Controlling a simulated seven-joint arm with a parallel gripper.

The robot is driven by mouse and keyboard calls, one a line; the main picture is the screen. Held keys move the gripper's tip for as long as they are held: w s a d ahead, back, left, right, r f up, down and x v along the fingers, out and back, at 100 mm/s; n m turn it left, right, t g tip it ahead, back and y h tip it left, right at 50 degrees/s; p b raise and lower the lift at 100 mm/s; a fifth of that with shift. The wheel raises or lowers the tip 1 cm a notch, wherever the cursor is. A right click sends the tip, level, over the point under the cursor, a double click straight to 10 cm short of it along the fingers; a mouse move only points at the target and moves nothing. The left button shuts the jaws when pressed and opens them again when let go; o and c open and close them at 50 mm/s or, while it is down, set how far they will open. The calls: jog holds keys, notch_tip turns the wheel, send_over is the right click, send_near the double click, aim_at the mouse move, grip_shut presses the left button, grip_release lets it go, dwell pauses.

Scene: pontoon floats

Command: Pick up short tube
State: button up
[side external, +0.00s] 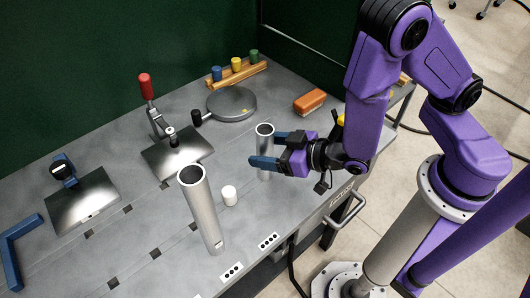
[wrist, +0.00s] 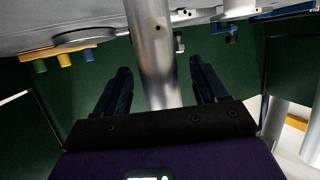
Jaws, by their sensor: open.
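The short tube (side external: 265,142) is a silver metal cylinder standing upright on the grey bench, with its open end up. My gripper (side external: 265,149) is open, with its two blue fingers on either side of this tube. The near finger hides part of the tube's middle. In the wrist view the tube (wrist: 152,45) runs between the spread fingers of my gripper (wrist: 160,68), with gaps showing on both sides. A taller silver tube (side external: 201,210) stands to the left, nearer the front edge.
Behind are a round grey plate (side external: 231,104), an orange block (side external: 310,101) and a wooden rack (side external: 238,74) with coloured pegs. A red-handled clamp (side external: 147,90) and a metal plate (side external: 82,200) are left.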

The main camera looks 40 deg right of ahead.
jog(key=shift+x, duration=1.4)
jog(key=shift+c, duration=0.4)
jog(key=c, duration=1.1)
jog(key=shift+r, duration=0.2)
